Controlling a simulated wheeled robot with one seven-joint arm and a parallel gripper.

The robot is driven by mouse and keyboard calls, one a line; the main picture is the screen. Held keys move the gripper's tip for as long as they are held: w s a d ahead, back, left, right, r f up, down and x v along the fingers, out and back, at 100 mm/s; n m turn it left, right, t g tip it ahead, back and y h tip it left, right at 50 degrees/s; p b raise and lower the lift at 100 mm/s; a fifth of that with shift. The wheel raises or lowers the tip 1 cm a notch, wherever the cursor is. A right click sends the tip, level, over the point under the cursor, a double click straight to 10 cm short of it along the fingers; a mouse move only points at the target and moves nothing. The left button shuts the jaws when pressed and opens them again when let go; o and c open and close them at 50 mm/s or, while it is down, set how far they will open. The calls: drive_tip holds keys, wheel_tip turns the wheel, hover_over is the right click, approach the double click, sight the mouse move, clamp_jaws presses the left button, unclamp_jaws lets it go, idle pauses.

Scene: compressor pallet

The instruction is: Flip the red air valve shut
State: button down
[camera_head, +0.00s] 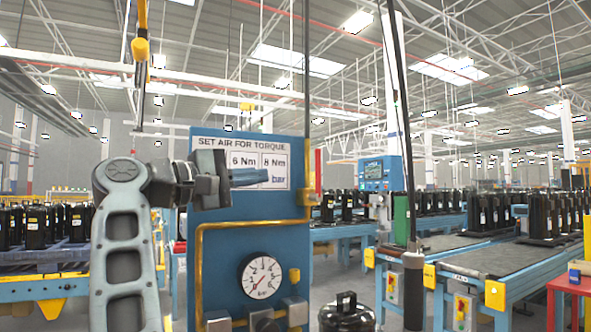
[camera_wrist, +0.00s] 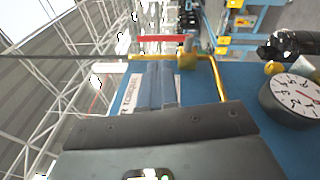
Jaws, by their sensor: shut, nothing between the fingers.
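The red valve lever (camera_head: 318,171) stands upright at the right edge of the blue panel (camera_head: 240,208), just above a brass-coloured valve body (camera_head: 308,198) on the yellow pipe. In the wrist view, which is turned sideways, the red lever (camera_wrist: 162,38) points left from the valve body (camera_wrist: 188,58). My gripper (camera_head: 266,176) is shut and empty. It points right in front of the panel's sign, left of the lever and apart from it in the head view. In the wrist view my fingers (camera_wrist: 154,76) point toward the lever, with a gap between.
A round pressure gauge (camera_head: 262,276) sits low on the panel. The yellow pipe (camera_head: 250,224) runs across the panel and up to the valve. The sign (camera_head: 225,158) is partly hidden by my gripper. Conveyors with black compressors (camera_head: 480,212) stand at right.

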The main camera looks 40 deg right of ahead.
sight(316, 168)
drive_tip(key=shift+w+a+r+m+t+y, duration=0.2)
drive_tip(key=shift+a+r+m+y, duration=0.15)
drive_tip(key=shift+r, duration=0.25)
drive_tip(key=shift+w+a+r+m+t+y, duration=0.15)
drive_tip(key=shift+a+r+m+t, duration=0.1)
drive_tip(key=shift+a+r, duration=0.25)
drive_tip(key=shift+s+d+r, duration=0.1)
drive_tip(key=d+p, duration=0.1)
drive_tip(key=d, duration=0.3)
drive_tip(key=d+p, duration=0.1)
drive_tip(key=d, duration=0.4)
drive_tip(key=s+d+p, duration=0.1)
drive_tip(key=d, duration=0.4)
